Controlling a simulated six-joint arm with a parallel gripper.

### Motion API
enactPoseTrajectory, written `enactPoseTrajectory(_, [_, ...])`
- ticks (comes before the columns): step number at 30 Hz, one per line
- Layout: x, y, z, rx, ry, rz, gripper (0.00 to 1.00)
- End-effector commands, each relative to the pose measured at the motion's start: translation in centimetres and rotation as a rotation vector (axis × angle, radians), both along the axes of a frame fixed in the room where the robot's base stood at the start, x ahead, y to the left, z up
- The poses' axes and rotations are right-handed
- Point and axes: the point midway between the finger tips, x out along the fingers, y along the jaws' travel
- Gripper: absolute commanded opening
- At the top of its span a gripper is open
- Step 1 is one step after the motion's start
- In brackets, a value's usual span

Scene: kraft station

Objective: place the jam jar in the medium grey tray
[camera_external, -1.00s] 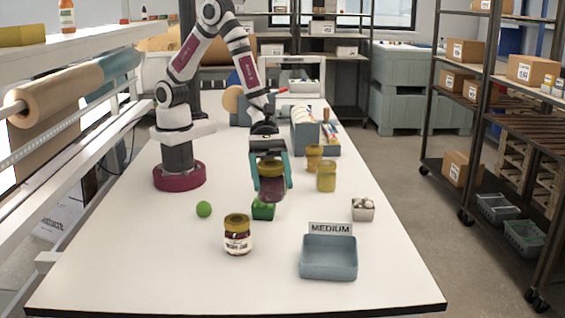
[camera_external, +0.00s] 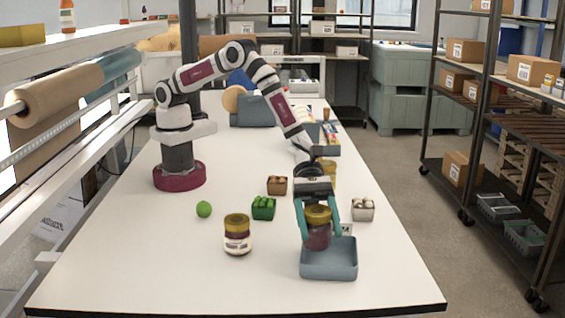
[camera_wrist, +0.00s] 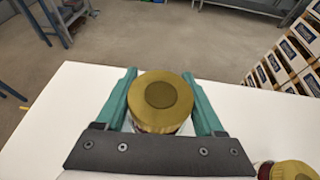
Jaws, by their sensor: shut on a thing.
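My gripper (camera_external: 318,226) is shut on a jam jar (camera_external: 317,236) with a gold lid and dark red contents. It holds the jar upright at the back left part of the medium grey tray (camera_external: 330,270). I cannot tell whether the jar touches the tray floor. In the wrist view the gold lid (camera_wrist: 161,97) sits between the two teal fingers; the tray is hidden there. A second jam jar (camera_external: 237,236) with a gold lid and white label stands on the table left of the tray; its lid (camera_wrist: 293,170) shows at the lower right of the wrist view.
A green ball (camera_external: 204,209), a green carton (camera_external: 263,208), a brown carton (camera_external: 277,185) and a light carton (camera_external: 363,210) stand behind the tray. A yellow jar (camera_external: 329,172) is partly hidden by my arm. The table's front left is clear.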

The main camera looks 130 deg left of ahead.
Motion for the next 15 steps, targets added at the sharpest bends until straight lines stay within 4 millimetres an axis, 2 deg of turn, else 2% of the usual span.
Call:
enactPoseTrajectory(3, [0.03,-0.02,-0.83,0.0,-0.003,-0.001,0.0])
enactPoseTrajectory(14, [-0.01,-0.04,-1.29,0.0,-0.003,-0.001,0.0])
enactPoseTrajectory(15, [-0.03,-0.03,-1.32,0.0,-0.001,0.0,0.76])
